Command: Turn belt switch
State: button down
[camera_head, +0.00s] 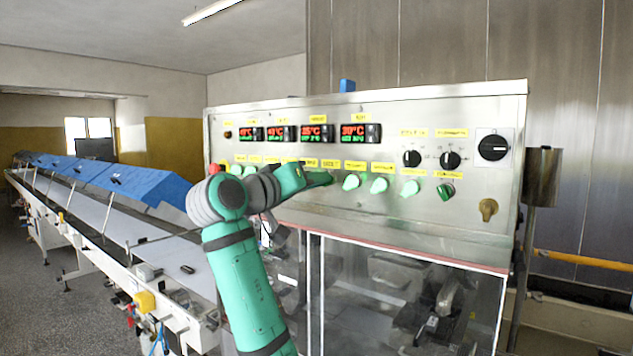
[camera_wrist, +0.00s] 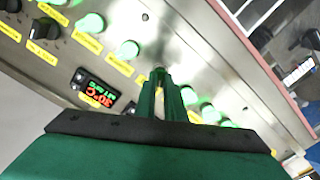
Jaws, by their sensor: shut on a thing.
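My gripper (camera_head: 326,179) reaches the sloped control panel (camera_head: 250,195) from the left, at the row of green switches. In the wrist view my gripper (camera_wrist: 159,76) has its fingers close together against the panel, shut on a switch in that row. The fingers hide most of this switch, and its turn angle cannot be told. A pale green lit switch (camera_head: 351,182) is just right of my gripper and also shows in the wrist view (camera_wrist: 130,49). More lit green switches (camera_head: 379,186) (camera_head: 410,188) follow to the right. The yellow labels are too small to read.
Red-green displays (camera_head: 353,133) sit above the switches. Black knobs (camera_head: 450,160) and a large black rotary switch (camera_head: 493,147) are at the panel's right. A clear-sided enclosure (camera_head: 400,290) is below. A long conveyor (camera_head: 120,215) with blue covers (camera_head: 150,184) runs left.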

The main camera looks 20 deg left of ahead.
jog(key=shift+f, duration=0.15)
jog(key=c, duration=1.8)
grip_release()
jog(key=shift+c, duration=0.2)
jog(key=v, duration=1)
jog(key=shift+s, duration=0.4)
jog(key=shift+a, duration=0.1)
